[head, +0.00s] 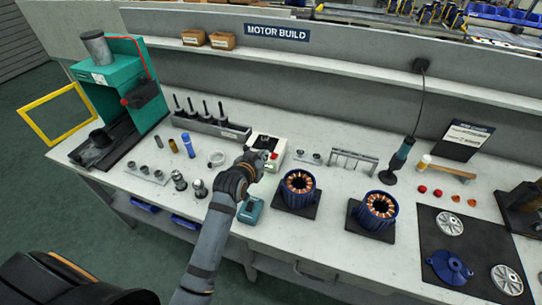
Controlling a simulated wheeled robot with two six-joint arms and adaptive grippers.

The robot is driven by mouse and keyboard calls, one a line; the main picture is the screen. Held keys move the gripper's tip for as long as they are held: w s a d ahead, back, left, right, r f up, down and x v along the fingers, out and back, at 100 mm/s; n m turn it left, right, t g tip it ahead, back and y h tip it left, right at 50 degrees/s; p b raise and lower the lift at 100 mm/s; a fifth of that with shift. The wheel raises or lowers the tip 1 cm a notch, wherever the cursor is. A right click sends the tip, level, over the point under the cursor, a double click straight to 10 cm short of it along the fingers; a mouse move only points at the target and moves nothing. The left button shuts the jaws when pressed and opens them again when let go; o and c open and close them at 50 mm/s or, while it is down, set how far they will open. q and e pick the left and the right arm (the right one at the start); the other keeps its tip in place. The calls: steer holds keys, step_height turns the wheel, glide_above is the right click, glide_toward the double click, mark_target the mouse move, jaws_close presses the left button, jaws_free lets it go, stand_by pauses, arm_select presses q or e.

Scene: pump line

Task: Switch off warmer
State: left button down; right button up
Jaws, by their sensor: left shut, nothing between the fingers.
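A small white box-shaped unit (280,146), which looks like the warmer, stands on the bench behind the middle. My gripper and wrist hide part of the unit's front, and the switch position cannot be read. My right gripper is not in view.
A teal device (251,211) sits just in front of my left wrist. Two copper-wound blue stators (298,182) stand on dark pads to the right. Metal parts (199,188) stand to the left, and a tool rack (212,124) is behind. A green press (120,75) is at far left.

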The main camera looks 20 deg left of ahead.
arm_select(q)
steer(key=p, duration=0.1)
glide_above(272, 158)
step_height(272, 158, down, 4)
steer(key=shift+f, duration=0.15)
steer(key=shift+s+f+p, duration=0.2)
steer(key=shift+f, duration=0.45)
steer(key=shift+s+f+p, duration=0.15)
steer(key=shift+f, duration=0.45)
steer(key=shift+s+f, duration=0.2)
steer(key=shift+f, duration=0.45)
